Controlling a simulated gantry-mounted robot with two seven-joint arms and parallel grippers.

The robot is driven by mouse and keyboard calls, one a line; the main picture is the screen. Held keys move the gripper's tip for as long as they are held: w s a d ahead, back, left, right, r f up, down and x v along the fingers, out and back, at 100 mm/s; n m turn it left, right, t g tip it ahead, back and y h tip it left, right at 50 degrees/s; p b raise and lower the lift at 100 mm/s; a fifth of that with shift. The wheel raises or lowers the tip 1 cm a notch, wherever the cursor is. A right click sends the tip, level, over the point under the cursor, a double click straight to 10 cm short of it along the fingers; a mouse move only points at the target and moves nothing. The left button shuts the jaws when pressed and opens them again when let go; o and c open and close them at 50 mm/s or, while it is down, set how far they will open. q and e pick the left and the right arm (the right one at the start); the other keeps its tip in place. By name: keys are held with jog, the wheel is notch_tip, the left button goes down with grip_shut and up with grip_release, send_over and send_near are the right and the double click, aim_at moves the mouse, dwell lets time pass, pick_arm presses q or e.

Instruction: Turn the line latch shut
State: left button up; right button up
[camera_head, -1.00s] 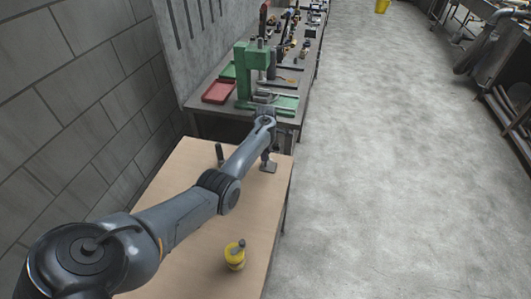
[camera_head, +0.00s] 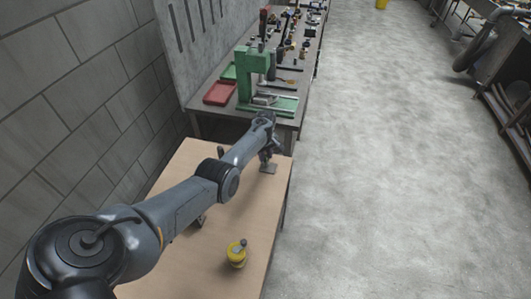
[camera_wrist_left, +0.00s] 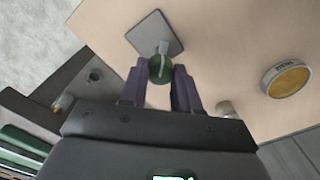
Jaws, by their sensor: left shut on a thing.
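The latch (camera_wrist_left: 160,66) is a green round knob with a pale grey lever across it. It stands over a grey square plate (camera_wrist_left: 152,31) in the left wrist view. The plate also shows near the table's far right corner in the head view (camera_head: 268,169). My left gripper (camera_wrist_left: 161,73) has its two dark purple fingers on either side of the knob and is shut on it. In the head view my left gripper (camera_head: 265,158) is small and largely hides the latch. My right gripper is in neither view.
A yellow fitting with a grey lever (camera_head: 236,254) stands on the wooden table (camera_head: 205,270). A round yellow-faced disc (camera_wrist_left: 288,79) shows in the wrist view. Beyond the table is a bench with a green press (camera_head: 245,75) and a red tray (camera_head: 220,93). Floor to the right is clear.

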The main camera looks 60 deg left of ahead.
aim_at(266, 156)
pick_arm(q)
jog(key=m+p, duration=0.1)
jog(key=m, duration=0.3)
jog(key=shift+m, duration=2.6)
jog(key=o, duration=1.1)
jog(key=shift+c, duration=0.2)
jog(key=shift+r, duration=0.1)
jog(key=shift+r+p, duration=0.25)
jog(key=shift+p, duration=0.15)
notch_tip(266, 156, up, 10)
jog(key=p, duration=0.4)
